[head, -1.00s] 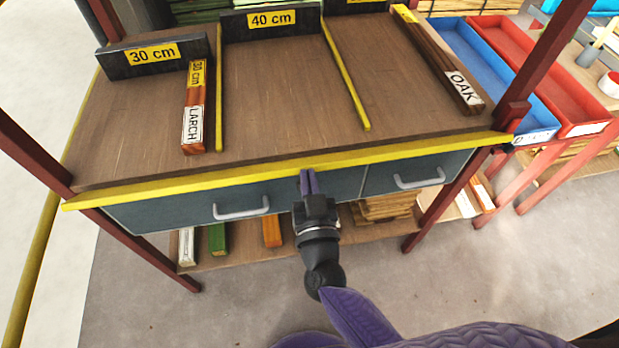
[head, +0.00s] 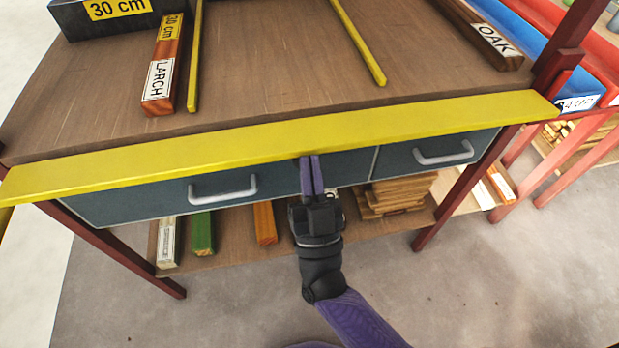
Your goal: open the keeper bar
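The keeper bar appears to be the long yellow bar (head: 200,153) along the front edge of the wooden shelf (head: 270,65). It runs across nearly the whole head view, slanting up to the right, with a broad yellow face showing. My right gripper (head: 311,160) is below the middle of the bar, with its purple fingers pointing up. The fingers lie side by side with no clear gap, and nothing shows between them. Their tips overlap the bar's lower edge in the picture; I cannot tell if they touch it. My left gripper is out of view.
Grey drawers with handles (head: 222,189) (head: 443,153) sit under the bar, on both sides of my gripper. A LARCH piece (head: 164,65), an OAK piece (head: 480,32) and yellow dividers (head: 358,42) lie on the shelf. Red posts (head: 465,190) stand at the sides.

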